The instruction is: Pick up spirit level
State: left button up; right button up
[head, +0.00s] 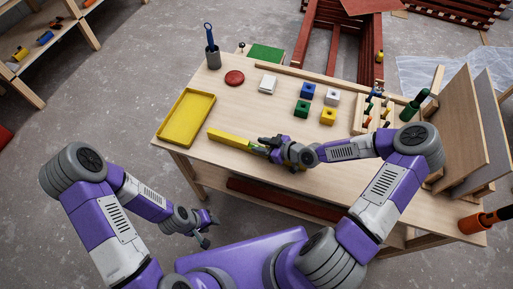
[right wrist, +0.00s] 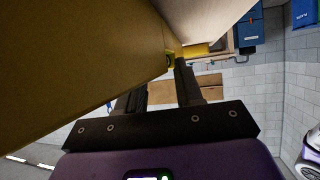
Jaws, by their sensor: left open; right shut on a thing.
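The spirit level is a yellow bar (head: 229,138) near the front edge of the workbench, right of the yellow tray. My right gripper (head: 268,147) is shut on it near its right part, and the gripper hides some of it. In the right wrist view a large yellow surface (right wrist: 75,65), seemingly the level, fills the left side close to the fingers (right wrist: 160,85). I cannot tell whether the level touches the bench or is just above it. My left gripper (head: 205,230) is open and empty, in front of the bench.
On the bench (head: 205,165) are a yellow tray (head: 161,131), a red disc (head: 234,77), a white block (head: 268,84), several coloured blocks with holes, and a rack of tools (head: 366,115). A dark cup (head: 213,59) stands at the back left. Upright boards (head: 452,130) stand at the right.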

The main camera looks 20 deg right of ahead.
grip_shut()
